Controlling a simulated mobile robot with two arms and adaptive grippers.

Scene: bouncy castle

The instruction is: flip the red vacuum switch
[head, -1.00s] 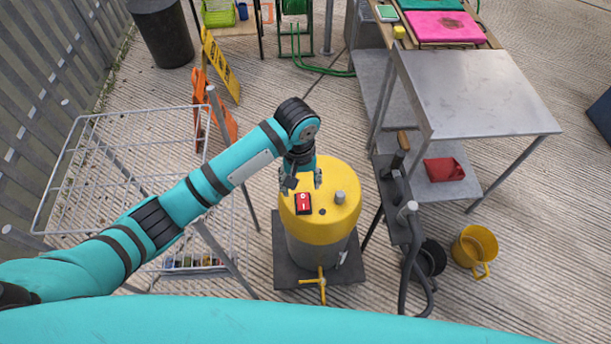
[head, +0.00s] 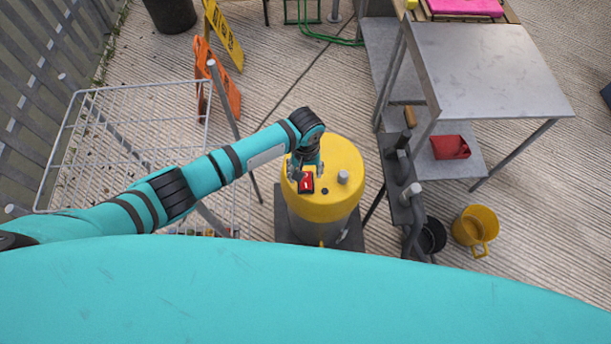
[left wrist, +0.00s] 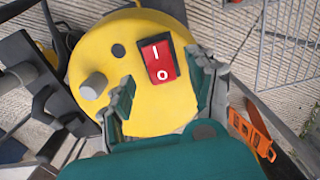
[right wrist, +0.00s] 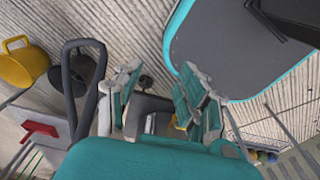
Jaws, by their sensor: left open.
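The red vacuum switch (head: 306,184) sits on top of the yellow and grey vacuum (head: 345,165). In the left wrist view the red switch (left wrist: 159,60) is a rocker in a black frame, marked I at the top and O at the bottom; which side is pressed I cannot tell. My left gripper (head: 305,172) is open above the switch. In the left wrist view its fingers (left wrist: 162,72) stand apart, one on either side of the switch; contact is unclear. My right gripper (right wrist: 160,75) is open in the right wrist view, away from the switch.
A white wire rack (head: 125,140) and an orange sign (head: 220,85) stand to the left. A metal table (head: 490,70) stands at the right, with a red object (head: 450,147) on its lower shelf. A yellow mug (head: 475,230) is on the ground.

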